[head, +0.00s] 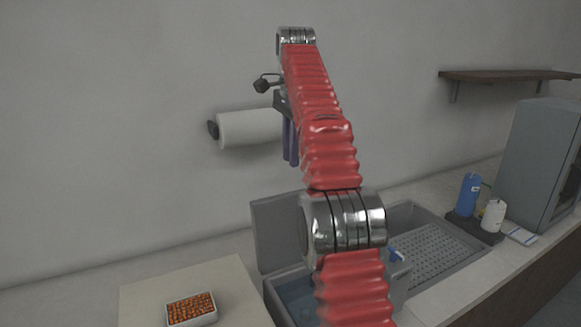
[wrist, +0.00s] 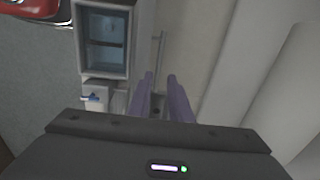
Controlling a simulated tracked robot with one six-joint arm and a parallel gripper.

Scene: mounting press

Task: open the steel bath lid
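The steel bath (head: 268,292) is set in the counter, with blue-looking water inside. It also shows in the wrist view (wrist: 143,28), open at the top. Its grey lid (head: 280,232) stands roughly upright along the bath's far side, partly hidden by my arm. In the wrist view a thin upright strip (wrist: 161,50) beside the bath looks like the lid seen edge-on. My gripper (head: 290,163) is above and behind the lid, near the wall, with its purple fingers pointing down. In the wrist view the fingers (wrist: 160,77) are apart with nothing between them.
A paper roll (head: 250,128) is mounted on the wall close to my gripper. A tray of orange pieces (head: 191,309) sits on a pale board at left. A perforated drainboard (head: 435,255), a blue bottle (head: 468,195), a white bottle (head: 493,216) and a grey cabinet (head: 535,160) are at right.

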